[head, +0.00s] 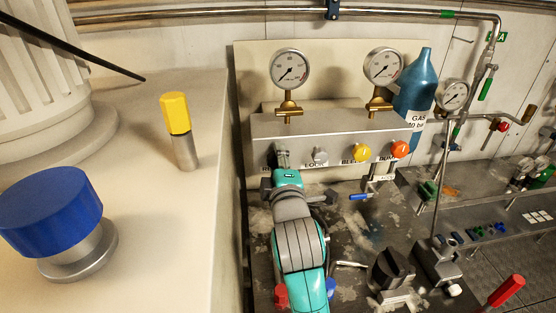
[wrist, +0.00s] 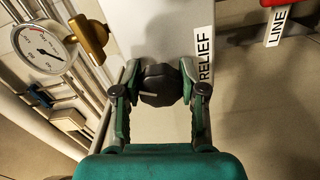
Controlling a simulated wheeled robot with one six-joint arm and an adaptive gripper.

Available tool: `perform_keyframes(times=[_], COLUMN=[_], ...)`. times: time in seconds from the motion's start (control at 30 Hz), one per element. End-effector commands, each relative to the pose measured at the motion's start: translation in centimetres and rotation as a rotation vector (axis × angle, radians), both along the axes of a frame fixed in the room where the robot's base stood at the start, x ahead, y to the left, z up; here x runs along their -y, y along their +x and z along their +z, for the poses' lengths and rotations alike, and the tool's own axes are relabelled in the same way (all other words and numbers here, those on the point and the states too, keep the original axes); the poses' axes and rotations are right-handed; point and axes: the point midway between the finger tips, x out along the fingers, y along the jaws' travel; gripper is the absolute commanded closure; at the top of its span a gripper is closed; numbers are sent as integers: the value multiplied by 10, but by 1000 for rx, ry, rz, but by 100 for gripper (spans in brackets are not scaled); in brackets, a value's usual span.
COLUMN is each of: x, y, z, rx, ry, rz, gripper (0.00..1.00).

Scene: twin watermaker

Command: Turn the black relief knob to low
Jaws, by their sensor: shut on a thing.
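The black relief knob (wrist: 158,84) sits on the grey panel face in the wrist view, with the white RELIEF label (wrist: 203,55) beside it. A pale pointer mark shows on the knob's face. My gripper (wrist: 157,90) is shut on the knob, one finger on each side.
To the right on the panel are a grey knob (head: 320,155), a yellow knob (head: 362,153) and an orange knob (head: 400,149). Two gauges (head: 290,68) (head: 384,66) stand above. A blue bottle (head: 416,85) stands behind the panel's right end. A black knob (head: 391,270) is on the bench.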

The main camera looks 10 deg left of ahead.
Motion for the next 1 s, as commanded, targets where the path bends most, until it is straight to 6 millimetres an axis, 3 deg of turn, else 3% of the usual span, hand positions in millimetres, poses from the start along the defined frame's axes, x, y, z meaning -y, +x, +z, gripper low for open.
perform_keyframes(times=[0.5,1.0], x=[-1,-1], y=[0,0], z=[1,1], rx=[103,128], ry=[-362,-453], rz=[1,1], gripper=[94,93])
